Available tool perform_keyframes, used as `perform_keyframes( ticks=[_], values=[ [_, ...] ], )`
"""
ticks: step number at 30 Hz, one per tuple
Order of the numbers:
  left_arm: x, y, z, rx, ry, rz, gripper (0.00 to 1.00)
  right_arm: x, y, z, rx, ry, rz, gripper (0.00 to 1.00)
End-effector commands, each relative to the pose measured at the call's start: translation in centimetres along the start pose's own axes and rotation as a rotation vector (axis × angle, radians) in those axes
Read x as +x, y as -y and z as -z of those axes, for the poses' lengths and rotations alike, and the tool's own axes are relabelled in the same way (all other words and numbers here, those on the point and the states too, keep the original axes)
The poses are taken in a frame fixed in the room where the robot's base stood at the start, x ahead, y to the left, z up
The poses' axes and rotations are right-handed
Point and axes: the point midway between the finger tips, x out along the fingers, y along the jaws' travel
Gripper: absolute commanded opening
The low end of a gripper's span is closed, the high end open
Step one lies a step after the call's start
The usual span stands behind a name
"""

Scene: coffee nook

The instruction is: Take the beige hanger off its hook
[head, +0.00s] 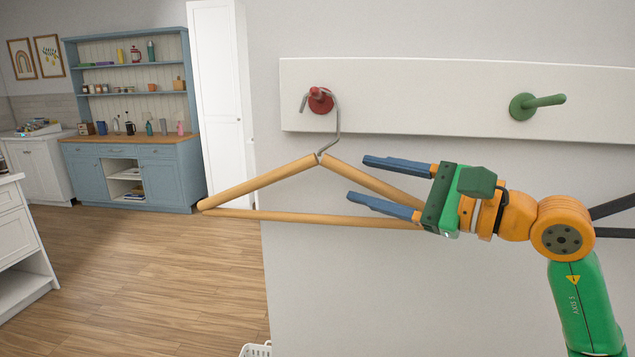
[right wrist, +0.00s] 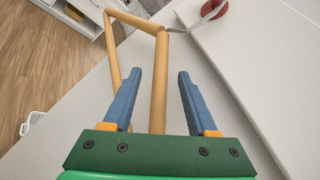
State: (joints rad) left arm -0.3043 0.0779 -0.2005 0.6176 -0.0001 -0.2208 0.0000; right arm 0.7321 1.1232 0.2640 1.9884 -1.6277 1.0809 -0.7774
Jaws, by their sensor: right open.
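The beige hanger (head: 262,185) hangs by its grey metal hook on the red wall hook (head: 320,100) in the head view. Its right end is hidden behind my right gripper (head: 355,180). That gripper is open, with its blue fingers pointing left, one above and one below the hanger's right sloping arm. In the right wrist view, the hanger (right wrist: 160,80) runs between the two open fingers (right wrist: 157,85), with a gap on each side. The red hook (right wrist: 298,5) shows at the top right there. My left gripper is not in view.
A white board (head: 430,95) on the wall carries the red hook and an empty green hook (head: 535,104) to the right. A blue hutch (head: 130,170) with shelves stands far left. A white basket (head: 256,349) is on the floor below. The floor at left is clear.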

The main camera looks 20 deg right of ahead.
Motion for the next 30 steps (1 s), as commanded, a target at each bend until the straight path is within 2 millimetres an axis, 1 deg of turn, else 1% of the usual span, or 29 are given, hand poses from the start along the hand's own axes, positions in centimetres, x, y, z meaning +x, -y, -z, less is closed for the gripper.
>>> perform_keyframes(
  ticks=[4, 5, 6, 8, 9, 11, 23, 26, 30],
  values=[
    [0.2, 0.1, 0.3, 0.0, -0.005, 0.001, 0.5, 0.0, -0.1, 0.1, 0.0, 0.0, 0.0, 0.58],
    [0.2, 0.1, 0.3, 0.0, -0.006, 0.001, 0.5, 0.0, -0.1, 0.1, 0.0, 0.0, 0.0, 0.53],
    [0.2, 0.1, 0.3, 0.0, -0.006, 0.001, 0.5, 0.0, -0.1, 0.1, 0.0, 0.0, 0.0, 0.42],
    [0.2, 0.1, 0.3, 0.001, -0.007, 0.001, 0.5, 0.0, -0.1, 0.1, 0.001, 0.001, 0.0, 0.26],
    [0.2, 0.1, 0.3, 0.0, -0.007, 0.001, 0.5, 0.0, -0.1, 0.1, 0.001, 0.001, 0.0, 0.15],
    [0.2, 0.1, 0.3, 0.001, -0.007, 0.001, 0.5, 0.0, -0.1, 0.1, 0.001, 0.001, 0.0, 0.0],
    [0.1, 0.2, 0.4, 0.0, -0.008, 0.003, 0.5, 0.0, 0.1, -0.1, 0.001, 0.001, -0.001, 0.0],
    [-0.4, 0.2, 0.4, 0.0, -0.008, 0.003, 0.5, 0.0, 0.7, -0.7, -0.001, 0.002, 0.0, 0.0],
    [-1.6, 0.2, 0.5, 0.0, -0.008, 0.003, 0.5, -0.1, 2.6, -2.3, -0.002, 0.003, 0.004, 0.0]
  ],
)
